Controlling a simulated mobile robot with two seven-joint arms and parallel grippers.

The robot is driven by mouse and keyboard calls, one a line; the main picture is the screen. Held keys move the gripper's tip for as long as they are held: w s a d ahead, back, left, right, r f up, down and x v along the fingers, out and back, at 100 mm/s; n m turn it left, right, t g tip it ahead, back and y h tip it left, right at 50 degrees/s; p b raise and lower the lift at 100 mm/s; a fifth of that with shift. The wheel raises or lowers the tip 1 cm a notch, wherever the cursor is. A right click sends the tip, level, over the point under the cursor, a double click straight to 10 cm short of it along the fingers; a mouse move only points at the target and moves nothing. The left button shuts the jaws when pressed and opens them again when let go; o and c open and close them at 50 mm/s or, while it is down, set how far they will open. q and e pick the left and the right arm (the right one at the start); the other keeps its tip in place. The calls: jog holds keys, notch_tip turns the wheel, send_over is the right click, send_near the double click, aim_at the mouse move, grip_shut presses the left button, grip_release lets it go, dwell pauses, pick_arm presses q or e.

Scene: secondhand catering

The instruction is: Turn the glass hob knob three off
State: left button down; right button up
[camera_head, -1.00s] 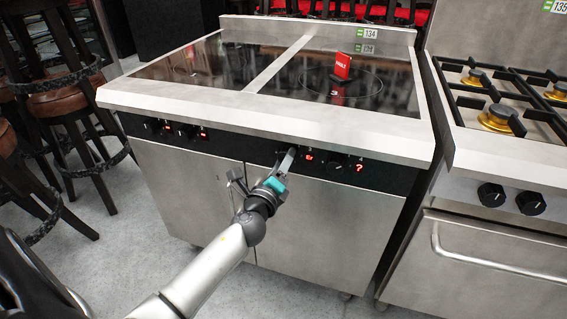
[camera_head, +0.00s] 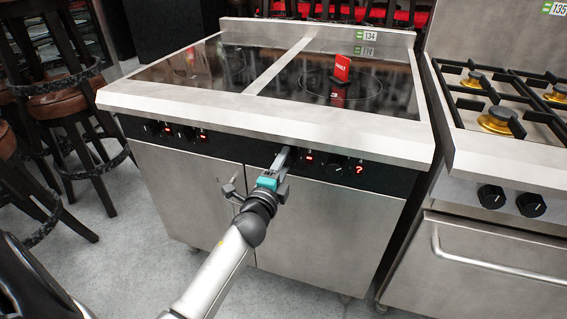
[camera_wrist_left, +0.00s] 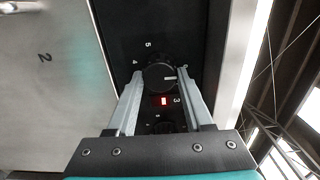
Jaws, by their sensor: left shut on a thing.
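The glass hob (camera_head: 250,72) has a black control strip (camera_head: 235,150) with knobs and red displays along its front. My left gripper (camera_head: 284,158) reaches the strip at the third knob from the left, which it mostly hides in the head view. In the left wrist view the black round knob (camera_wrist_left: 158,77) sits between the two fingers of my left gripper (camera_wrist_left: 158,74), which are shut on it. A pale mark on the knob points to the right there. The red display (camera_head: 309,158) beside it shows a dash-like sign. My right gripper is not in view.
Another knob (camera_head: 335,171) and a display with a question mark (camera_head: 360,169) are just right of my gripper. A gas range (camera_head: 500,160) stands close on the right, bar stools (camera_head: 65,100) on the left.

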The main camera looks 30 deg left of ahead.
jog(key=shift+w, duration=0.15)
pick_arm(q)
jog(key=shift+c, duration=1.4)
grip_release()
jog(key=p+v, duration=0.1)
jog(key=v, duration=1.4)
jog(key=shift+p, duration=0.35)
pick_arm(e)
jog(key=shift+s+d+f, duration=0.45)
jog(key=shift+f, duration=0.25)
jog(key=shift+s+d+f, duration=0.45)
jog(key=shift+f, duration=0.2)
pick_arm(q)
jog(key=shift+s+d, duration=0.1)
jog(key=shift+d, duration=0.05)
